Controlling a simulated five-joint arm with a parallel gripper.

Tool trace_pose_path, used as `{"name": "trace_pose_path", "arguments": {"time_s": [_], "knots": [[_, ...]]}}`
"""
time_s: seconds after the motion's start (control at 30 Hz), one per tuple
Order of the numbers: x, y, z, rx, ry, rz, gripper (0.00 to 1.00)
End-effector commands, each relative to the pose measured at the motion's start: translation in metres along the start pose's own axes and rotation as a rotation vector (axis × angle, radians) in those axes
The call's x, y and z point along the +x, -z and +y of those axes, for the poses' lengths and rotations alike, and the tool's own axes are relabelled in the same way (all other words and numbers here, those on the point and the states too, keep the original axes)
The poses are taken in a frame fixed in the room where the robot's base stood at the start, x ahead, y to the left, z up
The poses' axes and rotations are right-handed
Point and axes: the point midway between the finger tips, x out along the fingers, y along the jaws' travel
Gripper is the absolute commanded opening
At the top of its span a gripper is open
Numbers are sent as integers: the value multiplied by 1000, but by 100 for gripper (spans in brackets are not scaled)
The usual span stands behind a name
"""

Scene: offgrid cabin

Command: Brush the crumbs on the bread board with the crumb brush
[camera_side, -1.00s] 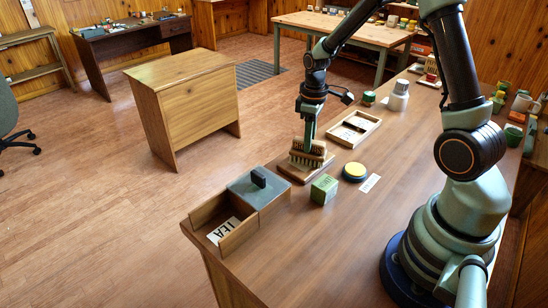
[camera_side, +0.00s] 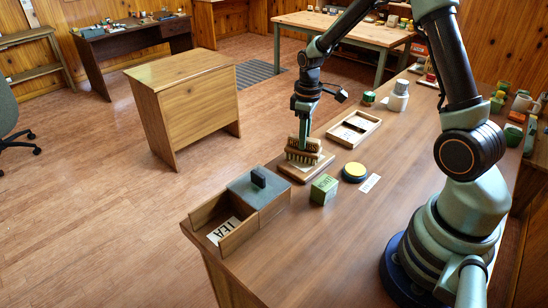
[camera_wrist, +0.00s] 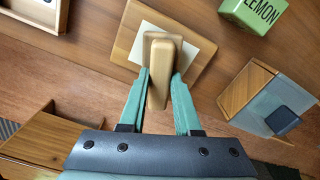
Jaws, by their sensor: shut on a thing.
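My gripper (camera_side: 305,142) is shut on the wooden crumb brush (camera_side: 303,152), with the brush's bristles facing the bread board. In the wrist view the green fingers (camera_wrist: 160,95) hold the brush's pale wooden back (camera_wrist: 167,50) from both sides. The bread board (camera_side: 318,173) lies flat on the bench under the brush. In the wrist view the board (camera_wrist: 192,66) shows with a pale patch (camera_wrist: 200,48) around the brush. I cannot make out crumbs. Whether the bristles touch the board is unclear.
A tea box (camera_side: 222,222) with a grey sliding lid (camera_side: 262,186) stands left of the board. A green lemon box (camera_side: 323,190), a yellow-topped round tin (camera_side: 354,171) and a shallow tray (camera_side: 368,137) stand close by. The bench front right of them is clear.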

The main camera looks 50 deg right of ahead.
Motion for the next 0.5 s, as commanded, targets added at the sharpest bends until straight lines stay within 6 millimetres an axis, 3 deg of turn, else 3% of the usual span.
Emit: {"name": "trace_pose_path", "arguments": {"time_s": [0.37, 0.43, 0.5], "knots": [[0, -33, -13, 0, 2, -2, 0], [-4, -32, -12, 0, 0, -1, 0], [-24, -31, -12, -1, -4, 4, 0]]}}
